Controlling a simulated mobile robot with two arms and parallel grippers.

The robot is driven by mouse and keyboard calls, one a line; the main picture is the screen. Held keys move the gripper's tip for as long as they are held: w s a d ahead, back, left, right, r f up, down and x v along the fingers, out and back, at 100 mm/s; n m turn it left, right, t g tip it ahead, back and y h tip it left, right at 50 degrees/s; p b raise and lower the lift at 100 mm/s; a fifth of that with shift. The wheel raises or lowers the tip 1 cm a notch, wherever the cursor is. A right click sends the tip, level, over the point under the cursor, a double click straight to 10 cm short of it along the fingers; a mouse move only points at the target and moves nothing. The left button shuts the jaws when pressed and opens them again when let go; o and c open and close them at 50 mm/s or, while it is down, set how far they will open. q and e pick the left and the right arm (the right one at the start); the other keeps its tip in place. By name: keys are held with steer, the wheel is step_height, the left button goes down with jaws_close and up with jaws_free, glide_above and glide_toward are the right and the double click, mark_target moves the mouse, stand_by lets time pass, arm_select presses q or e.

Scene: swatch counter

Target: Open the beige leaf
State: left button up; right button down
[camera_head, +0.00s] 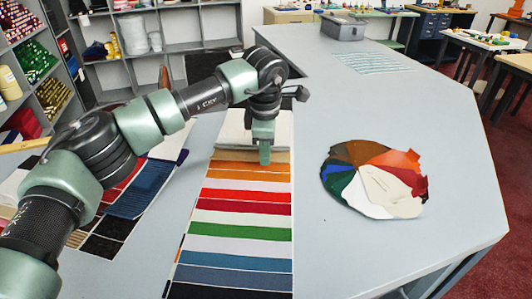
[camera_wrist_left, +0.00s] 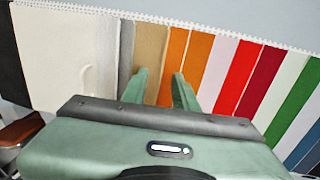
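The swatch set (camera_head: 240,230) lies on the grey counter as a long row of coloured strips, with a white end toward the back. The beige leaf (camera_head: 226,155) is a narrow strip between the white part and the orange strip. It also shows in the left wrist view (camera_wrist_left: 150,45), between a grey strip and the orange strip. My left gripper (camera_head: 264,155) points down over the beige leaf. In the wrist view its two fingers (camera_wrist_left: 159,76) are apart, with nothing visible gripped between them. Whether the fingertips touch the leaf is unclear. My right gripper is out of view.
A fan of coloured swatches (camera_head: 375,180) lies to the right on the counter (camera_head: 450,130). Blue and black samples (camera_head: 140,190) lie to the left. A grey bin (camera_head: 343,28) stands at the back. The counter's right side is mostly clear.

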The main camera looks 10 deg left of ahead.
arm_select(q)
steer(key=shift+w+f, duration=0.15)
steer(key=shift+f, duration=0.65)
jaws_close()
stand_by(0.9)
